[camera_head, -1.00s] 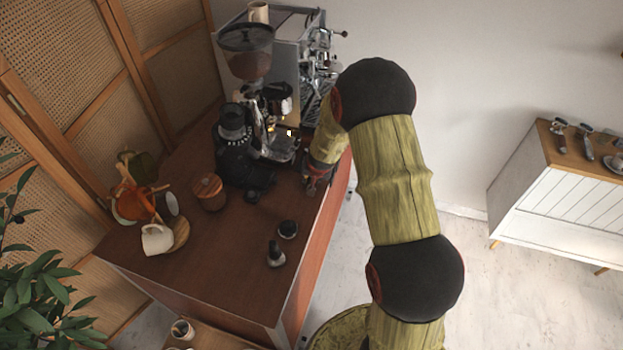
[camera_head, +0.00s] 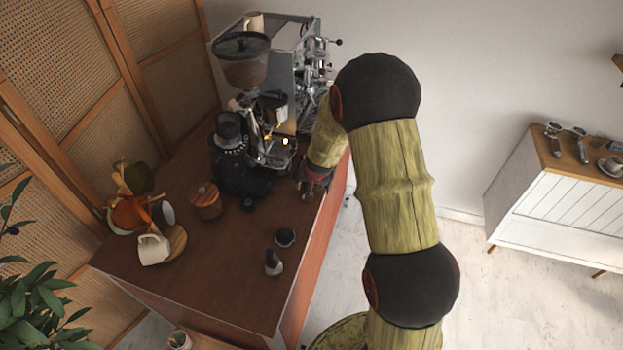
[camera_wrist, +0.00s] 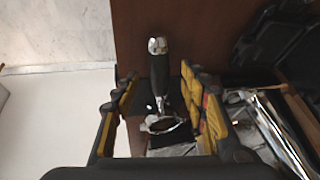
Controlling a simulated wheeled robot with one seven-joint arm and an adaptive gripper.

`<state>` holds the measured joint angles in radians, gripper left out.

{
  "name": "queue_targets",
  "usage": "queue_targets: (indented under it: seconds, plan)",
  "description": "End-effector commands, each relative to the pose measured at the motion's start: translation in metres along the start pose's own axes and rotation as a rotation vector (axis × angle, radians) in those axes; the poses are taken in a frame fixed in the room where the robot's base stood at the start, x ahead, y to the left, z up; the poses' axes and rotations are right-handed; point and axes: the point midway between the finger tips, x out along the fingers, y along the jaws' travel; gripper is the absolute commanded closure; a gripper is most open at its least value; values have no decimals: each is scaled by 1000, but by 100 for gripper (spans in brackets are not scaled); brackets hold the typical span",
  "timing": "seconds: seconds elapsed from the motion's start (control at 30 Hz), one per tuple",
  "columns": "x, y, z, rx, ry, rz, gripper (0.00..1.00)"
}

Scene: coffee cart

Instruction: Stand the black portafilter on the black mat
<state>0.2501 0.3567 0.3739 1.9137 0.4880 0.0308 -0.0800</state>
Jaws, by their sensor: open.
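In the wrist view, a portafilter with a black handle (camera_wrist: 160,75), a chrome end and a metal ring lies between the spread fingers of my gripper (camera_wrist: 160,88). The fingers stand apart on both sides of it, with gaps. A dark patch beside the handle may be the black mat, but I cannot tell its outline. In the head view, my gripper (camera_head: 315,183) is at the cart's right edge, beside the espresso machine and grinder. The portafilter is hard to make out there.
The grinder (camera_head: 229,160) and espresso machine (camera_head: 288,60) stand at the back. A wooden-lidded jar (camera_head: 206,201), white cup (camera_head: 153,249), tamper (camera_head: 273,263) and small black round piece (camera_head: 285,237) are on the cart top (camera_head: 225,275). More portafilters lie on the right sideboard (camera_head: 540,150).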

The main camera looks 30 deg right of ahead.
Motion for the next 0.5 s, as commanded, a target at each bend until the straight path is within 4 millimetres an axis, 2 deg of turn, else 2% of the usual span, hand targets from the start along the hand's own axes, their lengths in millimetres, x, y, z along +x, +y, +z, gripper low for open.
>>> queue_targets:
  seconds: [0.5]
  plan:
    - [-62, 0, 0, -3, 1, 0, 56]
